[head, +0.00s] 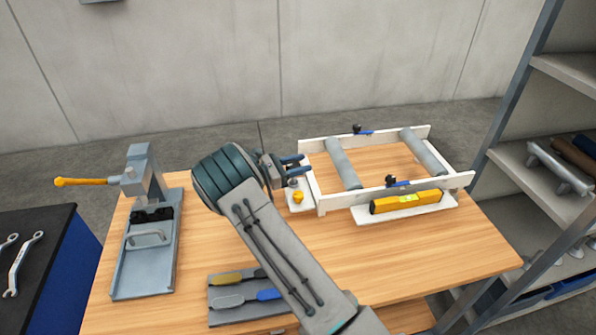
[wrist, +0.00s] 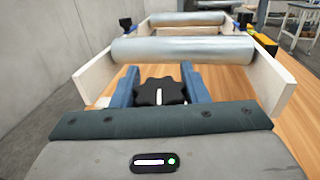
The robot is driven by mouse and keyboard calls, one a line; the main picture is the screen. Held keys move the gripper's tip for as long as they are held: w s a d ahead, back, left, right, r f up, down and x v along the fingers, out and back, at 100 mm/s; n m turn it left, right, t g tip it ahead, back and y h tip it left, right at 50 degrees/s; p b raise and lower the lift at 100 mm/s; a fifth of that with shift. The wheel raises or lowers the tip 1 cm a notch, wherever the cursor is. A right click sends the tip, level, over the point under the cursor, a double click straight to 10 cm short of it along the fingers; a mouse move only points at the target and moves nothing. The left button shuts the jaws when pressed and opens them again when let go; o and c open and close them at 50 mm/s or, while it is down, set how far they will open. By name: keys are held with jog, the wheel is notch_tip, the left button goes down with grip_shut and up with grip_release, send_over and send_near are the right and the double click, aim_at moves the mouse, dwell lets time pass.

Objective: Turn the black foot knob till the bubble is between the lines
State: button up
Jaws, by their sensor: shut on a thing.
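The black foot knob (wrist: 160,93) is a lobed knob with a white mark, seen between my two blue fingers in the wrist view. My gripper (wrist: 160,80) is shut on it; in the head view my gripper (head: 295,166) is at the left end of the white roller frame (head: 313,190), and the knob is mostly hidden there. The yellow spirit level (head: 385,205) lies along the near right side of the frame. Its greenish vial is too small to tell where the bubble stands.
An orange-yellow knob (head: 298,197) sits on a small white plate just below my gripper. A grey press with a yellow handle (head: 85,181) stands at left. A tool tray (head: 222,311) lies near the front edge. Grey shelving (head: 500,175) stands at right.

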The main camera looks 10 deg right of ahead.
jog(key=shift+m+g+b, duration=0.45)
jog(key=shift+m+g, duration=0.15)
jog(key=shift+g, duration=0.3)
jog(key=o, duration=1)
jog(key=a+b, duration=0.1)
jog(key=a, duration=0.3)
jog(key=s+a+b, duration=0.1)
jog(key=a, duration=0.4)
jog(key=a+b, duration=0.2)
jog(key=a, duration=0.2)
jog(key=shift+s+a, duration=0.2)
jog(key=shift+a, duration=0.2)
